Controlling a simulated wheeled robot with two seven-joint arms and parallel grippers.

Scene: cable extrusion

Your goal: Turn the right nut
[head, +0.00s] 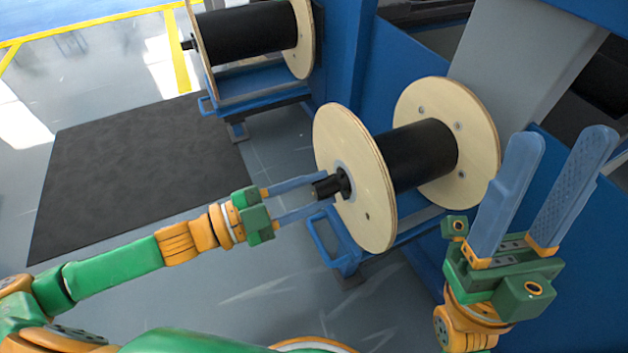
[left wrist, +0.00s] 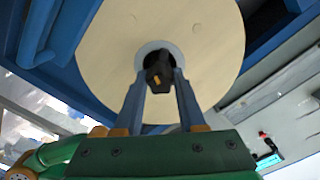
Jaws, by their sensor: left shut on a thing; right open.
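A black nut (head: 328,186) sits at the centre of the near wooden flange of the front cable spool (head: 364,215). My left gripper (head: 318,196) is shut on this nut, with one finger on each side of it. In the left wrist view the black nut (left wrist: 158,72) shows between the two fingertips, in front of the flange (left wrist: 210,60) with its grey hub ring. My right gripper (head: 566,140) is open and empty, its fingers pointing up at the right, apart from the spool. The spool's far-side hub is hidden.
The front spool rests on a blue stand (head: 345,255). A second spool with black cable (head: 245,32) stands behind on another blue stand. A dark mat (head: 140,170) lies on the grey floor. Blue machine walls rise behind and right. Floor at the front left is clear.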

